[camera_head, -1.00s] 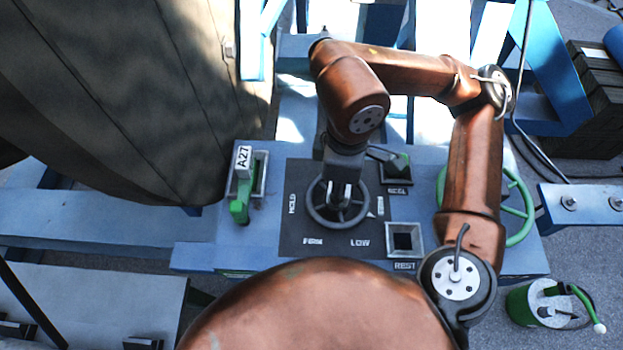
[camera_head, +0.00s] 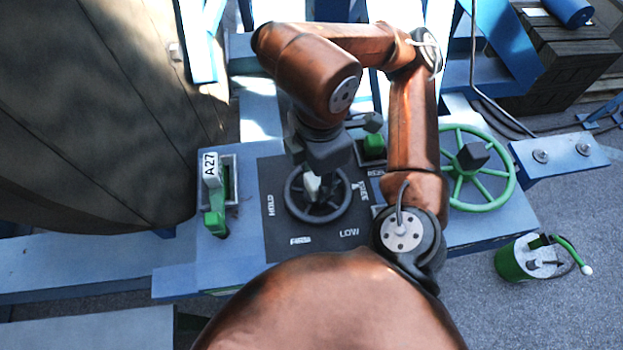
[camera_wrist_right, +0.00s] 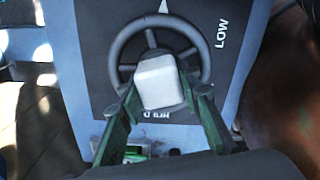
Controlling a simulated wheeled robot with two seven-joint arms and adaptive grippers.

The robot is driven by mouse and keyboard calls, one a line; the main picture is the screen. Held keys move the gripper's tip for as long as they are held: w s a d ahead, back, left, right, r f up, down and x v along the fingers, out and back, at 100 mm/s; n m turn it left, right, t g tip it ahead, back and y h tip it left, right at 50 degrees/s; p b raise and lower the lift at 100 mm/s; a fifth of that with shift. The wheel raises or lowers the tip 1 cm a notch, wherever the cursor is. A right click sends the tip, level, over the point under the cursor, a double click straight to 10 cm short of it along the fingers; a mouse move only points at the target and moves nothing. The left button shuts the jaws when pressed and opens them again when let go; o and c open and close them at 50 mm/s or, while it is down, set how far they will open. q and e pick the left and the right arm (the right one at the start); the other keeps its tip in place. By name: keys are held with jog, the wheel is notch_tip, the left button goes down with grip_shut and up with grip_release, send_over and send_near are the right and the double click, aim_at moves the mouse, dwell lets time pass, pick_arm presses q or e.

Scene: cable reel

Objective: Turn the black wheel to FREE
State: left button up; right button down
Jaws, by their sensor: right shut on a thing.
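The black wheel (camera_head: 318,207) sits on a dark dial plate (camera_head: 276,236) on the blue console, with HOLD, FIRM, LOW and FREE lettered around it. My right gripper (camera_head: 312,186) comes down from above and is shut at the wheel's middle. In the right wrist view, its dark green fingers (camera_wrist_right: 160,92) flank a pale block over the centre of the black wheel (camera_wrist_right: 122,50). A white triangle (camera_wrist_right: 163,6) shows just outside the rim, to the left of LOW. In the head view, the triangle appears near FREE, too small to be certain. My left gripper is out of view.
A green lever tagged A27 (camera_head: 214,222) stands left of the plate, close to the big dark reel (camera_head: 90,120). A green handwheel (camera_head: 505,195) is at the right. A green canister (camera_head: 512,262) stands on the floor. A green block (camera_head: 374,146) sits behind the plate.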

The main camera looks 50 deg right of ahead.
jog(key=shift+r, duration=0.1)
jog(key=c, duration=1.4)
grip_release()
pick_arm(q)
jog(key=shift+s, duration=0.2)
pick_arm(e)
jog(key=shift+r, duration=3.7)
